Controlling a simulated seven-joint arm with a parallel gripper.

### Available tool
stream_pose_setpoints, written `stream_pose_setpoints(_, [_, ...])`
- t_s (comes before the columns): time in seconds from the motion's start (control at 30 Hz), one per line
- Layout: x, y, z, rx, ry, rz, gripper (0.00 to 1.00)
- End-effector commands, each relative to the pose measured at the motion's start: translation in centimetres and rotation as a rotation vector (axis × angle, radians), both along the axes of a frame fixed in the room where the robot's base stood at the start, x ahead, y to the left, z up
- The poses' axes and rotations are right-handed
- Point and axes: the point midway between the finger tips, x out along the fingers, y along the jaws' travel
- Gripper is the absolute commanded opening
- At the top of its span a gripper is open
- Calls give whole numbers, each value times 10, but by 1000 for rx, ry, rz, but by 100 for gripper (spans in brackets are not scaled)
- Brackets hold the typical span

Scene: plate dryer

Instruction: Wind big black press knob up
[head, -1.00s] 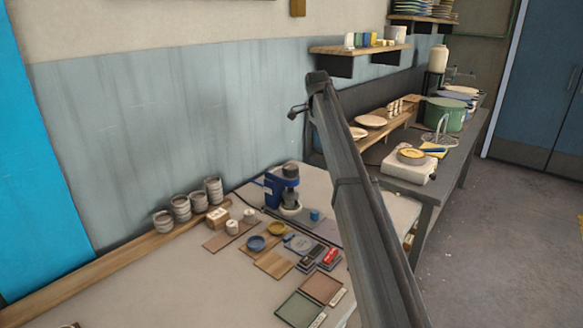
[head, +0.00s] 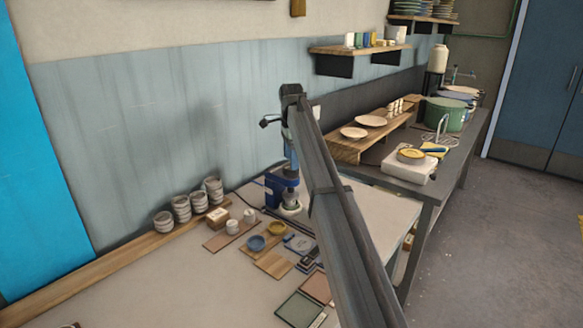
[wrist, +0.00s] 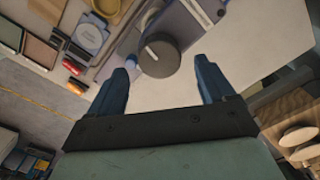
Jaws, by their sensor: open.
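The big black press knob (wrist: 160,54) is a round dark cap with a pale line on it, seen from above in the wrist view. It belongs to the small blue press (head: 282,190) on the pale table. My gripper (wrist: 163,67) is open, its two blue fingers pointing toward the knob. The knob shows in the gap between the fingertips, with room on both sides. I cannot tell how far below the fingertips it is. In the head view my wrist is above the press, and the knob is largely hidden.
Stacked grey cups (head: 184,208) stand left of the press against the wall. Small bowls, including a blue bowl (head: 256,243), and colour trays lie in front. A grey side table (head: 418,183) holds plates and a green pot (head: 444,114).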

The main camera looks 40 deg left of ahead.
Motion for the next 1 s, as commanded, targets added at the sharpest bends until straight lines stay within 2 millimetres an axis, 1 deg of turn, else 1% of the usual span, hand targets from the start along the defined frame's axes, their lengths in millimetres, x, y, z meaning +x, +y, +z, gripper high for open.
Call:
stream_pose_setpoints(0.03, [-1, -1, -9, -2, 1, 0, 82])
stream_pose_setpoints(0.1, [-1, -1, -18, -2, 1, 0, 82])
stream_pose_setpoints(0.3, [0, 0, -35, -1, 1, 0, 82])
stream_pose_setpoints(0.47, [0, 0, -40, -1, 1, 0, 82])
stream_pose_setpoints(0.7, [0, 0, -40, 0, 0, 0, 82])
stream_pose_setpoints(0.77, [0, 0, -40, 0, 0, 0, 78])
stream_pose_setpoints(1.0, [0, 0, -40, 0, 0, 0, 55])
